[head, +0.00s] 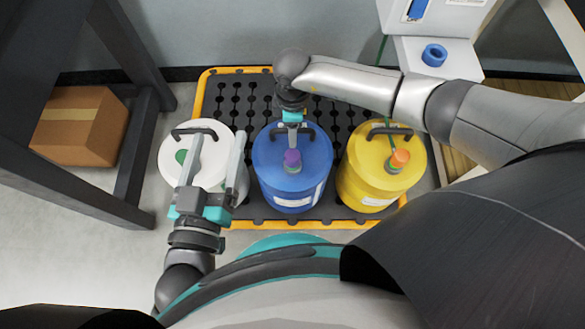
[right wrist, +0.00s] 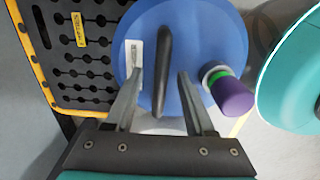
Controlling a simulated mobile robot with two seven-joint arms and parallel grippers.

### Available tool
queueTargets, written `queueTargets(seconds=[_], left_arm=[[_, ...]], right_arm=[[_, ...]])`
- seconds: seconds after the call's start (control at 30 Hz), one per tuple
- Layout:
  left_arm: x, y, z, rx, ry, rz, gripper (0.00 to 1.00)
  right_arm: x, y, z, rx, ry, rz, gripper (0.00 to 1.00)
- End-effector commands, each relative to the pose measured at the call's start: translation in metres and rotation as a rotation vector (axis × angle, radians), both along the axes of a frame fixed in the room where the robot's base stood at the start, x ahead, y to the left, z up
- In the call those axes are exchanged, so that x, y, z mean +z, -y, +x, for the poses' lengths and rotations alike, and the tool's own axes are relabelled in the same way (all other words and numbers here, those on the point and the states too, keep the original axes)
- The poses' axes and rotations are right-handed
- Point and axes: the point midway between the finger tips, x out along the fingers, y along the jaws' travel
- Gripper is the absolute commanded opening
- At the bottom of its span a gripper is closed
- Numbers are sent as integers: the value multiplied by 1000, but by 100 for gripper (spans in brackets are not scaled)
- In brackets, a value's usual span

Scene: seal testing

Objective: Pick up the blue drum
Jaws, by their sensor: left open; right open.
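The blue drum (head: 290,185) stands upright between a white drum and a yellow drum in the head view. It has a black handle (right wrist: 163,75) and a purple cap (head: 292,158). In the right wrist view the drum's blue top (right wrist: 205,35) fills the middle. My right gripper (head: 292,128) is over the far part of the drum top. In the wrist view its open fingers lie on either side of the handle; whether they touch it cannot be told. My left gripper (head: 217,140) is open and empty above the white drum (head: 172,155).
The drums stand on a black grid pallet with a yellow rim (head: 205,90). The yellow drum (head: 365,170) is close on the right. A cardboard box (head: 80,125) sits at the left beside a dark frame. A blue ring (head: 434,55) lies on a white surface at the back right.

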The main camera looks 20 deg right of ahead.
Motion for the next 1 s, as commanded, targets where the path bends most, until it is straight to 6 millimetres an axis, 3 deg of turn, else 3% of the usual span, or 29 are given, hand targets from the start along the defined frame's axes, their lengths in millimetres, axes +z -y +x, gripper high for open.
queueTargets(seconds=[0.33, 0.8, 1.0], left_arm=[[2, 1, -1, 1, 16, -12, 78], [1, 0, -1, 2, 14, -10, 78], [1, 0, -1, 2, 14, -10, 78]], right_arm=[[-1, 0, 0, 1, 0, 1, 54], [-1, 0, 0, 1, 1, 1, 2], [-1, 0, 0, 1, 1, 1, 0]])
